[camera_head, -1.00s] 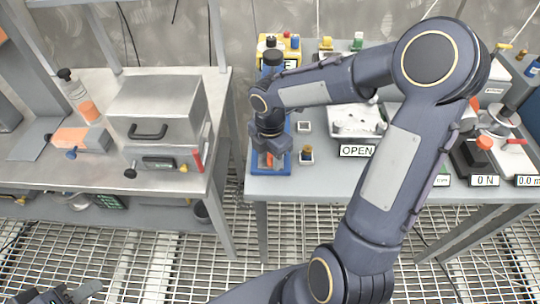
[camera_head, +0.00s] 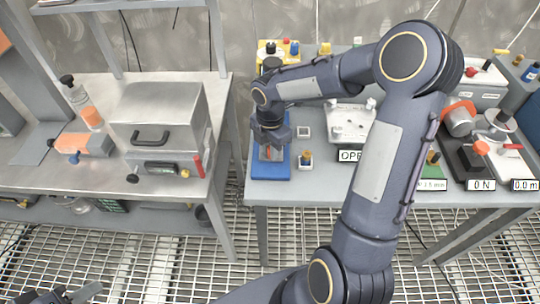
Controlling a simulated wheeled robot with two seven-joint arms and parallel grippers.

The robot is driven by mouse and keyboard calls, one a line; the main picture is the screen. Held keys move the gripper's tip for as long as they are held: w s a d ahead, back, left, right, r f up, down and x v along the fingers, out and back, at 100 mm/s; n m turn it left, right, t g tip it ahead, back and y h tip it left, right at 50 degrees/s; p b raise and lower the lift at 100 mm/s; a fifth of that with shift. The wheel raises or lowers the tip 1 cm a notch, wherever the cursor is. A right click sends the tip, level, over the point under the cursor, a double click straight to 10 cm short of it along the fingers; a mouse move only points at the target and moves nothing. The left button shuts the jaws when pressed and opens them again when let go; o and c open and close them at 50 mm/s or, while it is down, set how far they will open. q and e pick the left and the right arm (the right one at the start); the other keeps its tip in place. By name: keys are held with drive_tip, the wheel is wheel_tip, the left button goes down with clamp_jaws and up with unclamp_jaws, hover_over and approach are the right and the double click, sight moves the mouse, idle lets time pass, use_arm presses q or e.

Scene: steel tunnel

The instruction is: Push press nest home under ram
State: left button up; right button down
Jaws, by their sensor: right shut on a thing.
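A press with a blue base (camera_head: 271,172) stands at the left end of the right-hand table. A dark upright part (camera_head: 270,64) shows behind my wrist; I cannot tell if it is the ram. My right gripper (camera_head: 271,143) points down over the blue base, shut on a small grey and reddish part (camera_head: 271,154), seemingly the press nest. The fingers and wrist hide most of it, so its exact seat under the ram cannot be seen. My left gripper (camera_head: 66,294) is at the bottom left corner, far from the press, cut off by the frame edge.
A small block with a brass-coloured top (camera_head: 305,160) and a white square pad (camera_head: 304,132) sit right of the press. A white fixture plate (camera_head: 350,122) is further right, partly behind my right arm. The left bench (camera_head: 60,177) holds a steel box (camera_head: 160,112).

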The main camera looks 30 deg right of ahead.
drive_tip(key=shift+w+d, duration=0.35)
drive_tip(key=shift+w, duration=0.2)
drive_tip(key=shift+w+d, duration=0.3)
drive_tip(key=shift+w, duration=0.25)
drive_tip(key=c, duration=1.3)
unclamp_jaws()
drive_tip(key=shift+c, duration=0.2)
wheel_tip(320, 180, up, 8)
